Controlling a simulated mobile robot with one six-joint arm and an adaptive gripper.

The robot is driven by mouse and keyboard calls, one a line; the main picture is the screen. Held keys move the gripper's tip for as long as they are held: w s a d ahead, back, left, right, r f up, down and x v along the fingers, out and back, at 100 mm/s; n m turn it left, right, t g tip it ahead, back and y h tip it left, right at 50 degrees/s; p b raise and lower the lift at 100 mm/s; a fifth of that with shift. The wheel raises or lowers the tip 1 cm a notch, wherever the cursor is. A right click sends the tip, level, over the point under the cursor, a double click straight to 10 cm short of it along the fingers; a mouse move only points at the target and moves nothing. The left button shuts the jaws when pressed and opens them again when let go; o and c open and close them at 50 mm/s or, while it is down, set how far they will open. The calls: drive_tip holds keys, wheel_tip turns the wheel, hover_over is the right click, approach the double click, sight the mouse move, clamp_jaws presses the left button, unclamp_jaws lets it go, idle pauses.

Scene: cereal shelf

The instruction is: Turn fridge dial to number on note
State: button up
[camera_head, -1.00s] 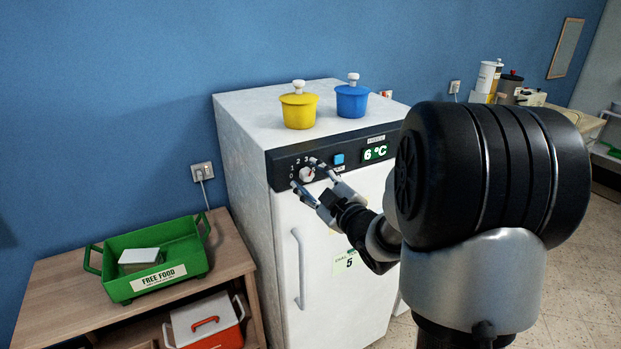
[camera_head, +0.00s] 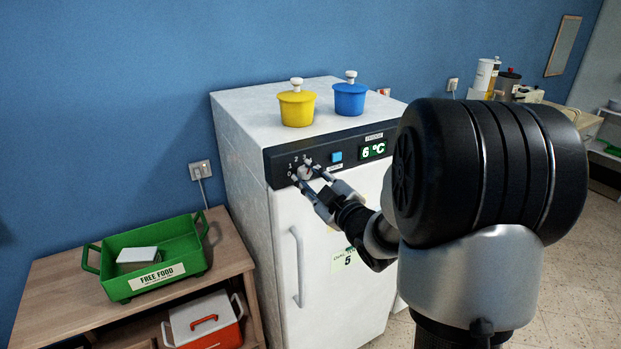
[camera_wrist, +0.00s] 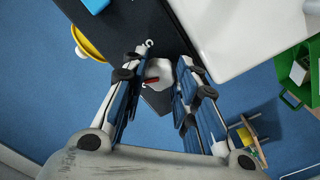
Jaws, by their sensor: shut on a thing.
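The white fridge (camera_head: 330,250) has a black control panel (camera_head: 338,170) along its top front edge. The pale dial (camera_head: 304,172) sits at the panel's left end, with small numbers around it, partly covered by my fingers. My gripper (camera_head: 306,174) is shut on the dial, one finger on each side. In the wrist view the dial (camera_wrist: 163,70) is between my fingers, with a red mark on it. The pale green note (camera_head: 345,261) on the fridge door shows a 5. The green display (camera_head: 374,150) reads 6 °C.
A yellow pot (camera_head: 297,108) and a blue pot (camera_head: 350,98) stand on the fridge. A door handle (camera_head: 298,265) runs down below the dial. A green crate (camera_head: 150,285) stands on a wooden shelf at the left. A blue button (camera_head: 336,156) is right of the dial.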

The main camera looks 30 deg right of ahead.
drive_tip(key=m, duration=0.7)
drive_tip(key=shift+a+m, duration=0.1)
drive_tip(key=shift+m, duration=0.3)
drive_tip(key=m+p, duration=0.1)
drive_tip(key=m, duration=0.2)
drive_tip(key=shift+r+m, duration=0.1)
drive_tip(key=shift+m, duration=0.2)
drive_tip(key=shift+m+p, duration=0.6)
drive_tip(key=shift+m, duration=1.4)
drive_tip(key=o, duration=1.1)
